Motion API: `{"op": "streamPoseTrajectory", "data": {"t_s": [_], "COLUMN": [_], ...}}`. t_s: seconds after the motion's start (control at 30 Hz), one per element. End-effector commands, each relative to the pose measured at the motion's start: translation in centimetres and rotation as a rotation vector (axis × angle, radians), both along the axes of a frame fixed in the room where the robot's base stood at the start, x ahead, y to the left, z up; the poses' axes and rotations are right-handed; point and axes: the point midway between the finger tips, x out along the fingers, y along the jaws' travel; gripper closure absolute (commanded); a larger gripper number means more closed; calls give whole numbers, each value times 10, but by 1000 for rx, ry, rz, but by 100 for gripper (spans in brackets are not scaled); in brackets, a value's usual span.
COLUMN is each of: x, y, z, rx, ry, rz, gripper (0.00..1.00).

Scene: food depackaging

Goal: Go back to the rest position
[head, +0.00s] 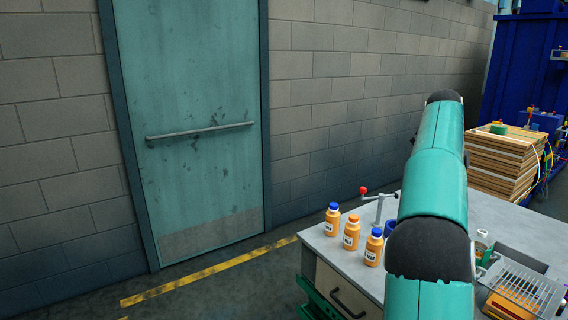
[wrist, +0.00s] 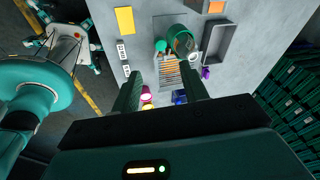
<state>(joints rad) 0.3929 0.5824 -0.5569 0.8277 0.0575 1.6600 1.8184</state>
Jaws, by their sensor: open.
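My gripper (wrist: 157,70) is open in the wrist view, its two dark fingers spread apart. It points down over the grey worktable (wrist: 145,30), and I see nothing held between the fingers. A slatted grate with a green cylinder (wrist: 180,38) shows beyond and between the fingertips. In the head view my teal arm rises in front of the worktable (head: 480,215); the gripper itself does not show there.
Several orange bottles (head: 352,232) stand near the table's left edge, by a lever with a red knob (head: 363,190). A wire basket (head: 525,290) is at lower right. A grey tray (wrist: 217,42) lies on the table. Stacked crates (wrist: 292,100) stand at right in the wrist view.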

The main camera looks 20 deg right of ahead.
Motion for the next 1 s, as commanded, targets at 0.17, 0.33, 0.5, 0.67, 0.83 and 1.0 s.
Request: {"op": "streamPoseTrajectory", "data": {"t_s": [0.17,0.33,0.5,0.67,0.83,1.0], "x": [-3,-11,-22,-38,-62,-95], "y": [11,51,110,172,241,309], "z": [4,12,11,4,-10,-34], "rx": [18,62,85,71,18,-72], "ry": [-12,-46,-76,-92,-92,-68], "rz": [71,334,682,1019,1386,1750], "gripper": [56,56,56,56,56,56]}}
